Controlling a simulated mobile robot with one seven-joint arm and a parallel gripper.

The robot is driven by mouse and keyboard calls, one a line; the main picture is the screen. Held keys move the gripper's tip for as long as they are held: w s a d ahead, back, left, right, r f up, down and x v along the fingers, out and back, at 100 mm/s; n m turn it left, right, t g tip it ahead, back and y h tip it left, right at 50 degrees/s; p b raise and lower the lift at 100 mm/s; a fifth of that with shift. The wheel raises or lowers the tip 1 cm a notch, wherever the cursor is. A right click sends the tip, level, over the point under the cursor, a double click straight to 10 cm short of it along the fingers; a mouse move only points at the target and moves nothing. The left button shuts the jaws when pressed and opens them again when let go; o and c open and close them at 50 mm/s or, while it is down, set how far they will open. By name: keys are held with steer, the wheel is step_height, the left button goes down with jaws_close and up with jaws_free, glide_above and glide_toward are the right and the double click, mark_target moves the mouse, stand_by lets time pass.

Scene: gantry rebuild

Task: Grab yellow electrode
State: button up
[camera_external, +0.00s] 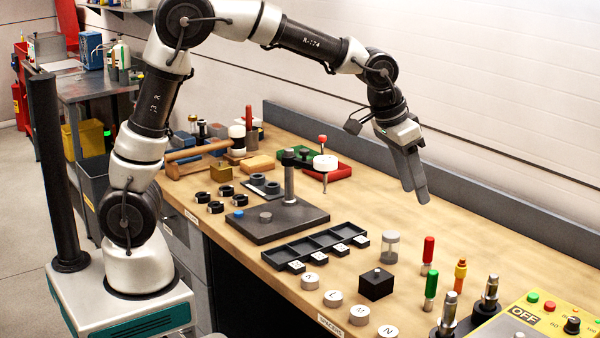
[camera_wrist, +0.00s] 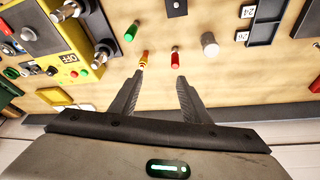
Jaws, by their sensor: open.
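The yellow electrode (camera_external: 460,273) stands upright on the wooden bench, with an orange upper part, between the red electrode and the metal posts near the control box. It also shows in the wrist view (camera_wrist: 144,59), just beyond the tip of the left finger. My gripper (camera_external: 415,192) hangs above the bench, behind and to the left of the electrode in the external view. Its fingers (camera_wrist: 160,80) are apart with nothing between them. The red electrode (camera_wrist: 175,61) appears just beyond the right fingertip.
A green electrode (camera_external: 431,290) stands close in front of the red one (camera_external: 428,250). Metal posts (camera_external: 448,312) and a yellow control box (camera_external: 555,318) are to the right. Bench behind the electrodes is clear.

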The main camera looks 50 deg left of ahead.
steer(key=m, duration=0.1)
glide_toward(462, 258)
steer(key=x, duration=0.4)
steer(key=shift+s+f, duration=0.2)
steer(key=shift+w+x, duration=0.1)
steer(key=shift+x, duration=1.4)
steer(key=shift+w+x, duration=0.15)
steer(key=shift+x, duration=1.4)
steer(key=shift+r, duration=0.1)
jaws_close()
